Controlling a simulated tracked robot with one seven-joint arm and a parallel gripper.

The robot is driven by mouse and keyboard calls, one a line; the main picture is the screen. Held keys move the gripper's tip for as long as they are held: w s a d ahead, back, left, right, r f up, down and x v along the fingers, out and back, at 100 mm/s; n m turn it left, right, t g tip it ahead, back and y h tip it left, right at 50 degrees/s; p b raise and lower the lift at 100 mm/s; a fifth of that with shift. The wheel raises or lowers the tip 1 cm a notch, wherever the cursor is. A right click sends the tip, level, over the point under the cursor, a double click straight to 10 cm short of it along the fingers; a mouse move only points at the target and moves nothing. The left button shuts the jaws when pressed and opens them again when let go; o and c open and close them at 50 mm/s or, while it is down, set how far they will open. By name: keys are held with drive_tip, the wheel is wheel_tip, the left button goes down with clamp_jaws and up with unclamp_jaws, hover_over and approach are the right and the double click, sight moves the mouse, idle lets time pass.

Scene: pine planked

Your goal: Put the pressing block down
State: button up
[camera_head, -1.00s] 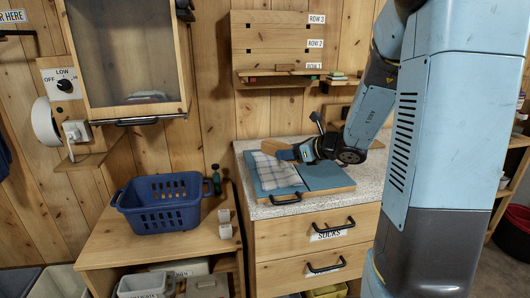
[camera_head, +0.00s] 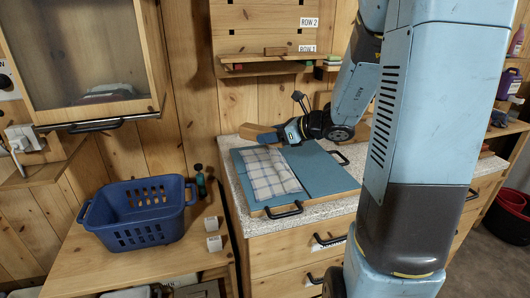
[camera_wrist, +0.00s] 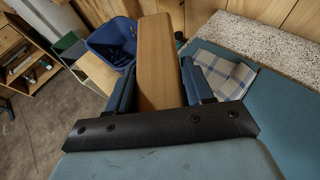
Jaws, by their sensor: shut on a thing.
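The pressing block is a plain wooden block (camera_head: 257,133), held at the end of my arm in the head view. My gripper (camera_head: 284,135) is shut on it, above the back left part of the blue pressing board (camera_head: 318,168). In the wrist view the block (camera_wrist: 157,60) sticks out between the two blue fingers of my gripper (camera_wrist: 158,85). A checked cloth (camera_head: 267,175) lies flat on the board's left half, and it also shows in the wrist view (camera_wrist: 226,72). I cannot tell whether the block touches anything below it.
The speckled counter (camera_head: 240,192) has a narrow bare strip left of the board. A blue basket (camera_head: 140,213) stands on a lower wooden table to the left, with small white blocks (camera_head: 212,234) and a dark bottle (camera_head: 200,180) nearby. A shelf (camera_head: 270,68) hangs behind.

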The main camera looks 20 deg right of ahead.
drive_tip(key=w+d+f, duration=0.1)
drive_tip(key=w+f, duration=0.2)
drive_tip(key=w, duration=0.3)
hover_over(267, 160)
drive_tip(key=f, duration=0.2)
drive_tip(key=s+f, duration=0.1)
drive_tip(key=f, duration=0.1)
drive_tip(key=shift+f, duration=0.15)
drive_tip(key=shift+w+d+f, duration=0.1)
drive_tip(key=shift+w+f, duration=0.5)
drive_tip(key=shift+f, duration=1.55)
drive_tip(key=shift+f, duration=0.65)
drive_tip(key=o, duration=1.3)
